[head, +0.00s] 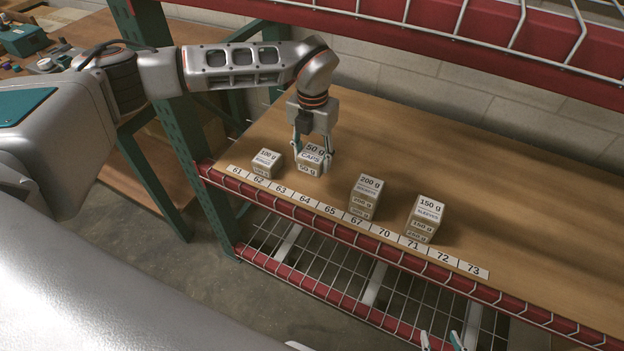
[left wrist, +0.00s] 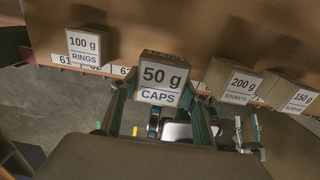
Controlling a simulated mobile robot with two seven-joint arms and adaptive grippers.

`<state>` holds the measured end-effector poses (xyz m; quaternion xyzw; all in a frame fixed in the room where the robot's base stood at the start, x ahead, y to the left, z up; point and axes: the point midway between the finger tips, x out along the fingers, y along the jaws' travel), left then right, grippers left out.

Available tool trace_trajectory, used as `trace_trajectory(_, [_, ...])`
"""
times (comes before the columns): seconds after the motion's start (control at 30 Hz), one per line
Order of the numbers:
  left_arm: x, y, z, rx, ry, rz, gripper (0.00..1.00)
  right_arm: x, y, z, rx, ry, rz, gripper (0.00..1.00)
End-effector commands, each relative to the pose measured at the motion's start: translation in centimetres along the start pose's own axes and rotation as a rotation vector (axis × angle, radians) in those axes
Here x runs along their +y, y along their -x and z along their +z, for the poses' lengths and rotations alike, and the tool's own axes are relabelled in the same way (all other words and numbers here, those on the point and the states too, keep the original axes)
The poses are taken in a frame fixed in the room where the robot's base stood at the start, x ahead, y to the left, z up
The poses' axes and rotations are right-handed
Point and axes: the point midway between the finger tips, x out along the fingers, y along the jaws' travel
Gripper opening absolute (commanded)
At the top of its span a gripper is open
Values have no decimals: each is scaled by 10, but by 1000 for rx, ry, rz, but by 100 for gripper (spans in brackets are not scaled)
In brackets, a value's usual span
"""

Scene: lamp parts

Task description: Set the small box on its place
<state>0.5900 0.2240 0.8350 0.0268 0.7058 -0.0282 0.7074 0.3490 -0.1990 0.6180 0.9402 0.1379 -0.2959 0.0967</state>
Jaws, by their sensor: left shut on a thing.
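My left gripper (head: 312,156) points down and is shut on the box marked 50 g CAPS (head: 311,169), one finger on each side. The box is upright, with its label facing out; it also shows between the fingers in the left wrist view (left wrist: 162,78). It is over the wooden shelf, behind labels 63 to 65; I cannot tell whether its underside touches the shelf. My right gripper (head: 440,341) shows only its fingertips at the bottom edge of the head view, apart and empty, in front of the shelf.
A 100 g RINGS box (head: 266,163) stands to the left of the held box. A 200 g SOCKETS box (head: 364,197) and a 150 g SLEEVES box (head: 425,220) stand to its right. A number strip (head: 357,237) runs along the red front beam. The shelf behind is clear.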

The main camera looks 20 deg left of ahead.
Motion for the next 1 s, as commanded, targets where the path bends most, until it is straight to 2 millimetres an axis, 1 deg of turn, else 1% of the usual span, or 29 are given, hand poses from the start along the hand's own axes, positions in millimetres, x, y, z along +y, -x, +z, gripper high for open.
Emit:
trace_trajectory(0.03, [0, -14, -2, 6, 0, 0, 24, -1, -1, 5, -6, -1, -1, 40])
trace_trajectory(0.13, [0, -32, -2, 6, 0, 0, 24, -1, -2, 8, -10, 0, -1, 40])
trace_trajectory(0.2, [0, -41, -1, 4, 0, -1, 24, 0, -2, 8, -10, 2, 1, 40])
trace_trajectory(0.43, [0, -57, -1, 3, 0, 0, 24, 4, -3, -2, 7, 6, 7, 40])
trace_trajectory(0.6, [0, -81, -2, 5, 0, -1, 24, 5, -4, -1, 8, 8, 9, 40])
trace_trajectory(0.7, [0, -86, 0, 1, -1, -1, 24, 5, -5, 0, 5, 10, 9, 40])
trace_trajectory(1.0, [0, -88, -1, 1, -1, 0, 24, 5, -5, 1, 4, 11, 10, 40])
